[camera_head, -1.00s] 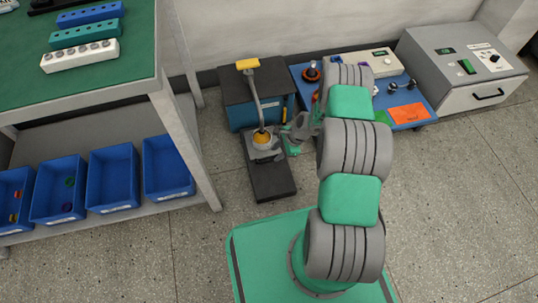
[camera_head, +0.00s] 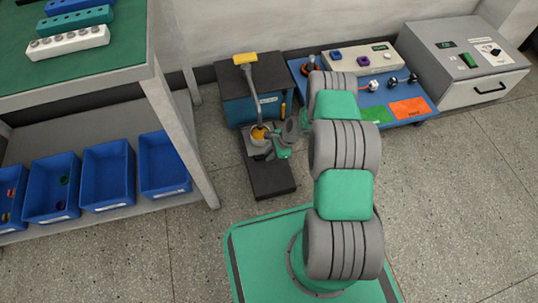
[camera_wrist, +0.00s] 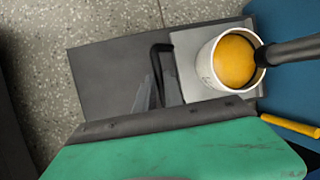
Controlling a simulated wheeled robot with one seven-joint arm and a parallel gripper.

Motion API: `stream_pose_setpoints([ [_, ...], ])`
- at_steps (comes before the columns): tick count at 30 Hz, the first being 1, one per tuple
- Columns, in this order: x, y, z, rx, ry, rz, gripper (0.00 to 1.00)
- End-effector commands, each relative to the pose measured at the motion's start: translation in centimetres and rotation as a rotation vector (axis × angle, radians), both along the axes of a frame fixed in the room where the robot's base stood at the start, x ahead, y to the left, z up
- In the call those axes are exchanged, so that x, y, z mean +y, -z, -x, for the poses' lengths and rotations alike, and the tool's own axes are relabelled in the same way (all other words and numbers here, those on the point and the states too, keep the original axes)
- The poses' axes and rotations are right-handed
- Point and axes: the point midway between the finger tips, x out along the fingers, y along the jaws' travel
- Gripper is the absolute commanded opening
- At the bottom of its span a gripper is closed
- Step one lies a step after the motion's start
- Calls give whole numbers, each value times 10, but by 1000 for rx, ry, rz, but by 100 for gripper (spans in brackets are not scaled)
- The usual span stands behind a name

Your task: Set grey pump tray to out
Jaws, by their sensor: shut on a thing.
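The grey pump tray (camera_wrist: 188,75) is a flat light-grey plate with a black loop handle (camera_wrist: 160,62) at its edge. A white cup-like holder (camera_wrist: 212,72) with a yellow rounded top stands at the tray; the pump lever (camera_head: 258,95), yellow-tipped, reaches down to it. My gripper (camera_head: 280,150) is at the front right of the tray in the head view. In the wrist view my gripper (camera_wrist: 147,93) has a grey finger against the handle, and it is shut on it. The green gripper body hides part of the grip.
The pump's dark base (camera_head: 270,180) lies on the floor before a blue box (camera_head: 270,108). A blue cart (camera_head: 375,100) with parts stands right, a grey cabinet (camera_head: 460,60) beyond. A workbench with blue bins (camera_head: 108,175) stands left. Floor in front is open.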

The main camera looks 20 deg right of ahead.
Motion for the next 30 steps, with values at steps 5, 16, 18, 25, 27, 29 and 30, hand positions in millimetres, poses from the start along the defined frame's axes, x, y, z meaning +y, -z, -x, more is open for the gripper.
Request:
stream_pose_setpoints([
  [5, 0, 0, 0, 0, 0, 0, 0],
  [16, 0, 0, 0, 0, 0, 0, 0],
  [18, 0, 0, 0, 0, 0, 0, 0],
  [25, 0, 0, 0, 0, 0, 0, 0],
  [27, 0, 0, 0, 0, 0, 0, 0],
  [29, 0, 0, 0, 0, 0, 0, 0],
  [30, 0, 0, 0, 0, 0, 0, 0],
])
